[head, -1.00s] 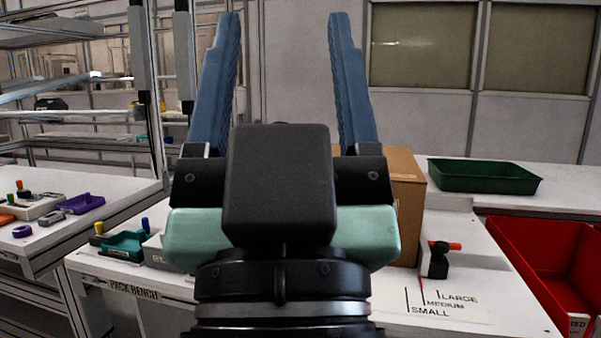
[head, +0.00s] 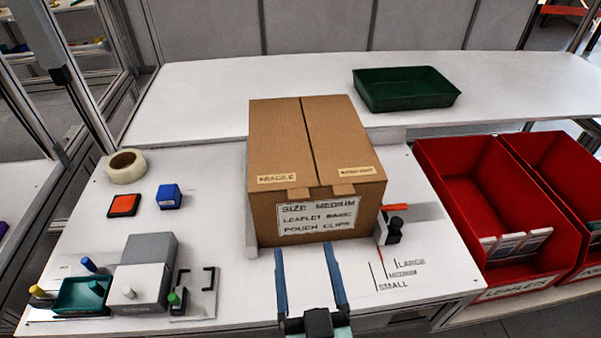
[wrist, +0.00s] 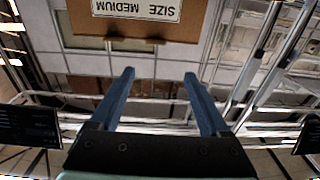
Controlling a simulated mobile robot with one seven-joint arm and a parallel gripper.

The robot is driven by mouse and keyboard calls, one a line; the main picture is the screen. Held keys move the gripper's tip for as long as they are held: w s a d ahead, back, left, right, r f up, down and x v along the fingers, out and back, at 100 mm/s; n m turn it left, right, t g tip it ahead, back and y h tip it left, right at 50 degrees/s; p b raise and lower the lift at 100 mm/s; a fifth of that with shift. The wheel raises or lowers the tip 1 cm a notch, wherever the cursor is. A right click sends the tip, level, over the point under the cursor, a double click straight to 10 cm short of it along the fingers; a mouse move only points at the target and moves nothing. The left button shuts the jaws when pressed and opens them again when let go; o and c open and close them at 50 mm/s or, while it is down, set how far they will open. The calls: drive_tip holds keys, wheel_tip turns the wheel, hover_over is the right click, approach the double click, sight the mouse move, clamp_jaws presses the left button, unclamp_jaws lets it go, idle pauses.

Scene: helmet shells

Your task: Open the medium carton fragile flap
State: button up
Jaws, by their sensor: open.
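The medium carton (head: 318,215) is a closed brown box on the pack bench, with a label reading SIZE MEDIUM on its front. Its top shows two flaps meeting at a middle seam. The left flap (head: 278,135) bears a FRAGILE label (head: 277,179); the right flap (head: 337,130) bears another label, hard to read. A small tab hangs at the front edge of each flap. My gripper (head: 306,248) is open and empty, in front of the carton's lower front and apart from it, as far as I can tell. In the wrist view the carton (wrist: 185,30) appears upside down beyond the fingers (wrist: 158,75).
Red bins (head: 480,205) stand at the right. A red-and-black tool (head: 391,228) is close by the carton's right side. Grey blocks (head: 150,255), a teal tray (head: 83,295), a tape roll (head: 125,166) and a blue block (head: 169,196) are at the left. A green tray (head: 405,88) sits behind.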

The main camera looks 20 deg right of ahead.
sight(299, 199)
drive_tip(key=x, duration=0.4)
drive_tip(key=f+p+x, duration=0.1)
drive_tip(key=x, duration=0.7)
drive_tip(key=shift+s+d+f+p, duration=0.15)
drive_tip(key=shift+d+f+p, duration=0.1)
drive_tip(key=shift+d+p, duration=0.15)
clamp_jaws()
idle(1.1)
